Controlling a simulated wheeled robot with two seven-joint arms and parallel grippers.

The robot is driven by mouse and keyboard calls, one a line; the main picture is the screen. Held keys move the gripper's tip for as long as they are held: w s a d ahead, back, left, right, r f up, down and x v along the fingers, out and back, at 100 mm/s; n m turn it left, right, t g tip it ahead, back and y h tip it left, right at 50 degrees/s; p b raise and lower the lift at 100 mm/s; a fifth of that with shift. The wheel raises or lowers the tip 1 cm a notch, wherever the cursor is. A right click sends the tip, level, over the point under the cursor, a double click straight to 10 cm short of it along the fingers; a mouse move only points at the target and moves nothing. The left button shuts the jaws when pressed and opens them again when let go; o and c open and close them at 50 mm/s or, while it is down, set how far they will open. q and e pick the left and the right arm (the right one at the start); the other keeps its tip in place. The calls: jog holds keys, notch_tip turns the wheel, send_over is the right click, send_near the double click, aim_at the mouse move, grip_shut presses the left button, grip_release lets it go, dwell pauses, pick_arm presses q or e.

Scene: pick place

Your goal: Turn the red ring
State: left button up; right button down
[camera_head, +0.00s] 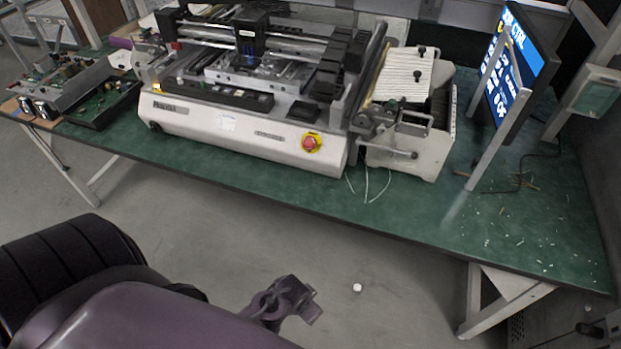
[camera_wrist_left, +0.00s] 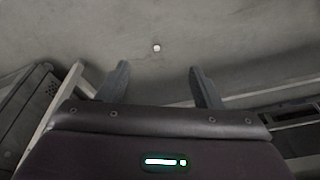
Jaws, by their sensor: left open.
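A red round knob (camera_head: 310,142) with a yellow surround sits on the front panel of the white machine (camera_head: 245,150) on the green bench. It is the only red ring-like part I see. My left gripper (camera_head: 306,299) is low in front of the bench, below the knob and apart from it. In the left wrist view its two fingers (camera_wrist_left: 157,78) are spread with nothing between them. The knob does not show in that view. My right gripper is in neither view.
Beside the machine stand a smaller white device (camera_head: 425,145) and a blue-screened monitor (camera_head: 515,70). Circuit boards (camera_head: 75,85) lie at the left. A small white object (camera_head: 357,287) shows against the grey floor (camera_head: 200,220).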

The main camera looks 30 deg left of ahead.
aim_at(308, 144)
pick_arm(q)
jog(key=w+a+r+n+t+b, duration=0.15)
jog(key=w+r, duration=0.25)
jog(key=r, duration=0.5)
jog(key=w+a+r+t, duration=0.1)
jog(key=w+r+t, duration=0.1)
jog(key=w+r, duration=0.45)
jog(key=w+a+r+n+t+y, duration=0.2)
jog(key=w+a+r+t, duration=0.1)
jog(key=w+a, duration=0.2)
jog(key=w+a+r+n+t+y, duration=0.1)
jog(key=w+a+r+t+y, duration=0.1)
jog(key=w+a, duration=0.4)
jog(key=w+a+r+n+t+y+p, duration=0.1)
jog(key=w+a+r+t, duration=0.3)
jog(key=w, duration=0.4)
jog(key=shift+w+a+n+t+y, duration=0.25)
jog(key=shift+a+n+t+y, duration=0.35)
jog(key=shift+n+t, duration=0.3)
jog(key=c, duration=1)
